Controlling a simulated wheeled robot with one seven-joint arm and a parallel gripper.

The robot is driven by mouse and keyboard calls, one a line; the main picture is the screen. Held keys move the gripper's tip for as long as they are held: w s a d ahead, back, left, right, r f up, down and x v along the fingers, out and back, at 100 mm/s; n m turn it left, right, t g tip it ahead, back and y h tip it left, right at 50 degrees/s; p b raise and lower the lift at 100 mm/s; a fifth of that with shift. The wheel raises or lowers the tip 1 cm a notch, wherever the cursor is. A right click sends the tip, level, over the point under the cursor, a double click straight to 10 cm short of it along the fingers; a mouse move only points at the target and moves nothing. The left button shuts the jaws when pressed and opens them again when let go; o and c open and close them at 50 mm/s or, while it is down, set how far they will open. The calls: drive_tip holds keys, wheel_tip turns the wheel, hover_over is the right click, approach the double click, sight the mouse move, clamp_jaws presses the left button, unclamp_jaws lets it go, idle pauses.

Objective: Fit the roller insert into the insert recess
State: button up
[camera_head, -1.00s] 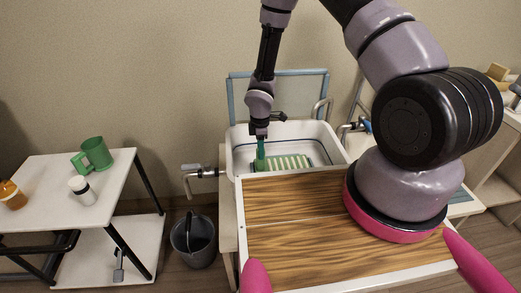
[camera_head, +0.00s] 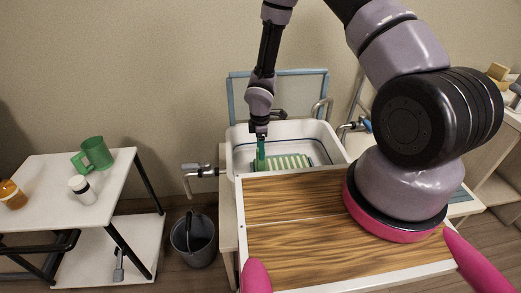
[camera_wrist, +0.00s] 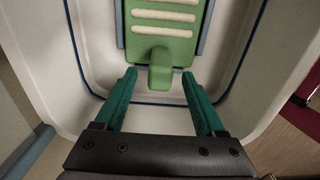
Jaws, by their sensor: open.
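The roller insert (camera_head: 290,162) is green with pale cross bars; in the wrist view (camera_wrist: 166,35) a raised green tab points toward me. It lies inside the white tub (camera_head: 238,140). My gripper (camera_head: 260,160) is over the insert's left end in the head view. In the wrist view my gripper (camera_wrist: 160,82) is open, one teal finger on each side of the tab, with gaps between. Blue-grey strips flank the insert; the insert recess cannot be clearly told apart beneath it, so I cannot tell whether the insert is seated.
The tub has a raised lid (camera_head: 300,95) behind it and pipe-like handles at its sides. A wooden top (camera_head: 300,230) lies in front. A bucket (camera_head: 194,240) stands on the floor.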

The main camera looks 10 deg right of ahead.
drive_tip(key=shift+r, duration=3.65)
drive_tip(key=s+d+r+m+t, duration=0.1)
drive_tip(key=d+r+m, duration=0.2)
drive_tip(key=r, duration=0.7)
drive_tip(key=s+d+r+m+t, duration=0.1)
drive_tip(key=d+r+m, duration=0.25)
drive_tip(key=r, duration=0.75)
drive_tip(key=s+d+r+m+t, duration=0.1)
drive_tip(key=d+r+m, duration=0.25)
drive_tip(key=r, duration=0.65)
drive_tip(key=s+d+r+m+t+y, duration=0.1)
drive_tip(key=s+d+r+m+t, duration=0.1)
drive_tip(key=s+r+m, duration=0.4)
drive_tip(key=s+d+r+m+t+y, duration=0.1)
drive_tip(key=s+d+r+m+t, duration=0.1)
drive_tip(key=s+r+m, duration=0.4)
drive_tip(key=v, duration=0.6)
drive_tip(key=shift+s+f, duration=0.3)
drive_tip(key=shift+s, duration=0.1)
